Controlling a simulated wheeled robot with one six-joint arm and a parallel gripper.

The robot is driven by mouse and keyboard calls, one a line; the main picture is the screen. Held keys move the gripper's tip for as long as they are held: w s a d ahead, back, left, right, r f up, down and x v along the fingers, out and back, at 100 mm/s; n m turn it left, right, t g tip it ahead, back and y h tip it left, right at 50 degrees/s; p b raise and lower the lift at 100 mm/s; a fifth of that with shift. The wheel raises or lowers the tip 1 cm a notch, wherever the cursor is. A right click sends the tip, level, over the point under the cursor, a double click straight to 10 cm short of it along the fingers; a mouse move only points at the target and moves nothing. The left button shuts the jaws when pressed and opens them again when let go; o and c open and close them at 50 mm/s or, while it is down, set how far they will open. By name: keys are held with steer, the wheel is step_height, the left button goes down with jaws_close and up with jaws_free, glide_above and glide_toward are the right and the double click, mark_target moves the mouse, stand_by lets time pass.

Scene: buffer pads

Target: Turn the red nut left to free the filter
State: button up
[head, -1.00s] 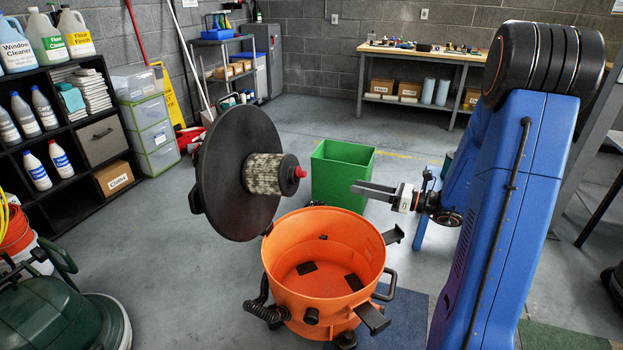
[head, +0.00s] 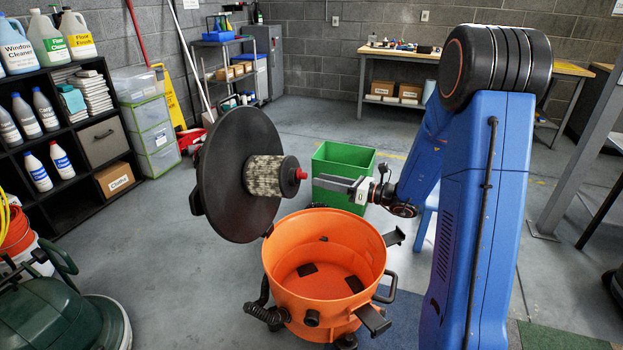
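The red nut (head: 301,174) sits on the end of the pleated, cream and dark filter (head: 264,176). The filter sticks out sideways from the large dark round lid (head: 226,176), which is tipped on its edge above the orange drum (head: 283,252). My gripper (head: 315,181) is just right of the nut in the head view, its two long grey fingers pointing left towards it. The fingers look apart with nothing between them. A small gap shows between the fingertips and the nut; the depth between them is hard to judge.
A green bin (head: 333,160) stands behind my gripper. The open orange drum has handles and latches sticking out, and a black hose at its left. A black shelf (head: 107,136) with bottles is at left, and a workbench (head: 400,58) at the back. Floor between is clear.

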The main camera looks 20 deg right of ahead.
mark_target(306, 177)
steer(key=shift+x, duration=2.4)
jaws_close()
